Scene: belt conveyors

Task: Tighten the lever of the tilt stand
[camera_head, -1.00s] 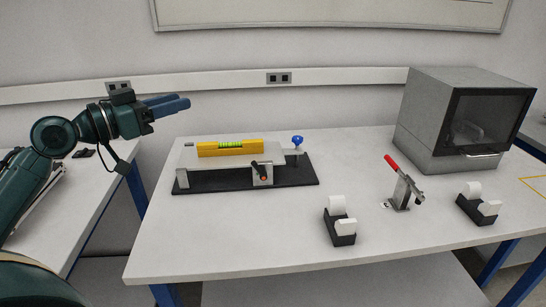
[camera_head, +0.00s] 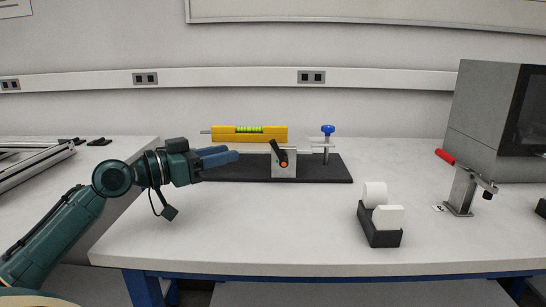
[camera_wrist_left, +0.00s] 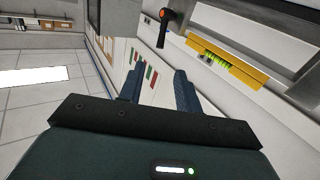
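The tilt stand has a black base plate (camera_head: 325,174) on the white table. A yellow spirit level (camera_head: 265,134) with a green vial lies along its top. The black lever (camera_head: 279,150) with an orange end is on the stand's grey front block (camera_head: 284,170). A blue knob (camera_head: 328,129) tops the post at its right end. My left gripper (camera_head: 230,156) is left of the lever, in front of the stand's left part, open and empty with blue fingers. The left wrist view shows the lever (camera_wrist_left: 164,27) beyond the fingertips and the level (camera_wrist_left: 228,62) at upper right. My right gripper is not in view.
A black tape dispenser (camera_head: 381,231) with white rolls stands right of the stand. A toggle clamp with a red handle (camera_head: 446,156) and a grey box (camera_head: 492,114) are farther right. The table's front left is clear.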

